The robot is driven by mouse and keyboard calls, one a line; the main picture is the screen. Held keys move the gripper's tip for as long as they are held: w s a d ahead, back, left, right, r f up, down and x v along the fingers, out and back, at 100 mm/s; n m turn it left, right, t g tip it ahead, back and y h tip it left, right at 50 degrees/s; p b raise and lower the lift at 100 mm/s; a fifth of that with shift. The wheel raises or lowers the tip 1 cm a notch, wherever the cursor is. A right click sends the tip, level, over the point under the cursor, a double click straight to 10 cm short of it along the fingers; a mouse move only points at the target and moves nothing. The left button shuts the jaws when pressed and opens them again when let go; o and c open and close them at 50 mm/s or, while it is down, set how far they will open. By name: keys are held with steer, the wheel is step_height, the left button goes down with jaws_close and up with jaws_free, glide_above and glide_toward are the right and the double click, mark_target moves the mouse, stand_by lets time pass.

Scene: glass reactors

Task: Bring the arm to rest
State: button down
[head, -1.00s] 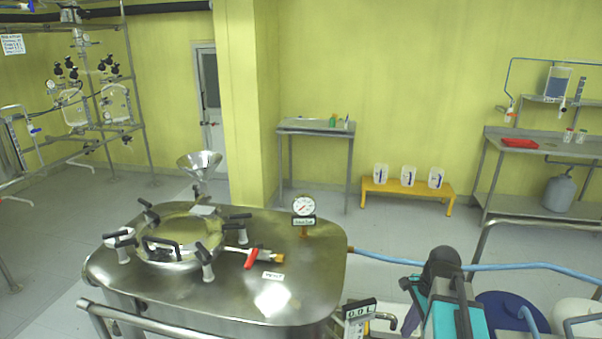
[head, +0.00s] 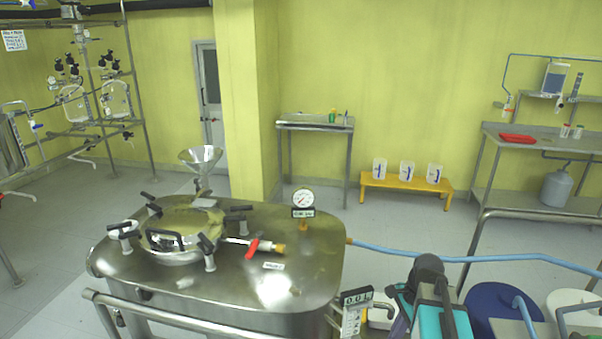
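Part of my arm (head: 430,300), dark grey and teal, shows at the bottom edge, right of the steel vessel. It appears folded low and close to my body. My gripper is not in view, so its fingers and anything in them are hidden. The steel vessel (head: 325,255) stands in front of me, its round clamped lid (head: 180,226) closed. No contact between the arm and the vessel shows.
A gauge (head: 303,198), a red-handled valve (head: 253,248) and a funnel (head: 200,160) rise from the vessel. A blue hose (head: 450,258) runs right, behind my arm. A blue drum (head: 492,305) and a white drum (head: 575,303) stand right. Floor beyond is open.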

steer(key=s+a+f+n+g, duration=0.2)
steer(key=s+a+f, duration=0.2)
steer(key=s+f, duration=0.4)
steer(key=s+a+f+n+g, duration=0.15)
steer(key=s+a+f, duration=0.35)
steer(key=f, duration=0.5)
steer(key=s+f+n+g+h, duration=0.1)
steer(key=s+f+n+h, duration=0.1)
steer(key=s+f+n, duration=1.1)
steer(key=shift+s+a+f+n, duration=0.3)
steer(key=shift+s+n, duration=0.15)
steer(key=shift+s, duration=0.3)
